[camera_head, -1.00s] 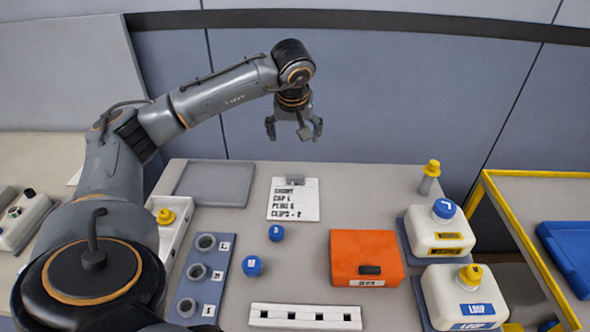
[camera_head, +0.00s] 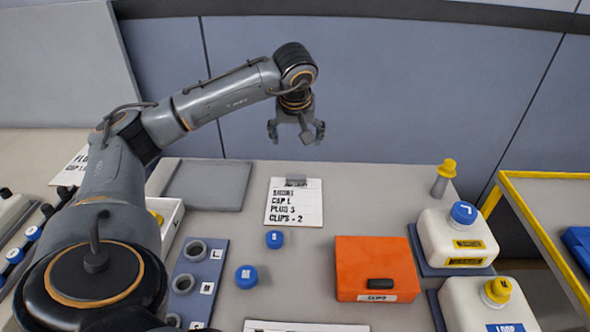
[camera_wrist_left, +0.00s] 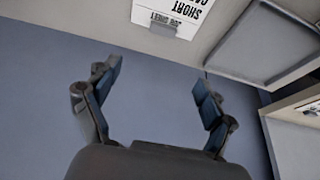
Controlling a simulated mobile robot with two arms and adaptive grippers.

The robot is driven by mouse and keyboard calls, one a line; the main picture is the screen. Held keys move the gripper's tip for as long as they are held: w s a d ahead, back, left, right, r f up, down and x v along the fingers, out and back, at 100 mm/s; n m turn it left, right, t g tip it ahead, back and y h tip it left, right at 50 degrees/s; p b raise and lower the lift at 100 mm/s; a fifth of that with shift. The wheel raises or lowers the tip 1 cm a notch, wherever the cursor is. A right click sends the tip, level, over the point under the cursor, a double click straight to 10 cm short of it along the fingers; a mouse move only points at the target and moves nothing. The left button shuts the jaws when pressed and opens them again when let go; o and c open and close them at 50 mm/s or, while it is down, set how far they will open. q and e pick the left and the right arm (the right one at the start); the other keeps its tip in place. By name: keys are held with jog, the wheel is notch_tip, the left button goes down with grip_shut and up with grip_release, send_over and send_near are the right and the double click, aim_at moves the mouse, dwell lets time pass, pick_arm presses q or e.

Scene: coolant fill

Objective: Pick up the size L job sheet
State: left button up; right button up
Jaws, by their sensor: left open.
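A white job sheet (camera_head: 294,207) lies on the table, with a small grey block or clip at its top edge. It reads "SHORT", "CAP L", "PLUG S", "CLIPS - 2". Its top part (camera_wrist_left: 168,14) shows upside down at the top of the left wrist view. A second white sheet (camera_head: 72,166) with black print is at the far left, partly hidden by my left arm. My left gripper (camera_head: 297,131) is open and empty, raised in front of the blue-grey wall and beyond the sheet in the head view. Its spread fingers (camera_wrist_left: 153,88) show in the wrist view. My right gripper is out of view.
A grey tray (camera_head: 208,186) lies left of the sheet. Blue caps (camera_head: 246,276), an orange clips box (camera_head: 375,263) and white jugs (camera_head: 449,236) stand nearer. A yellow-topped bottle (camera_head: 443,176) is at the right.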

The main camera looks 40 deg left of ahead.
pick_arm(q)
notch_tip(320, 180, down, 4)
jog(key=b, duration=0.3)
send_over(296, 177)
jog(key=s+d, duration=0.2)
notch_tip(296, 177, down, 8)
jog(key=shift+r+p, duration=0.15)
jog(key=shift+p, duration=0.25)
jog(key=shift+p+x, duration=0.6)
jog(key=shift+x, duration=2.2)
jog(key=shift+a+r, duration=0.1)
jog(key=shift+a, duration=0.05)
jog(key=c, duration=1.3)
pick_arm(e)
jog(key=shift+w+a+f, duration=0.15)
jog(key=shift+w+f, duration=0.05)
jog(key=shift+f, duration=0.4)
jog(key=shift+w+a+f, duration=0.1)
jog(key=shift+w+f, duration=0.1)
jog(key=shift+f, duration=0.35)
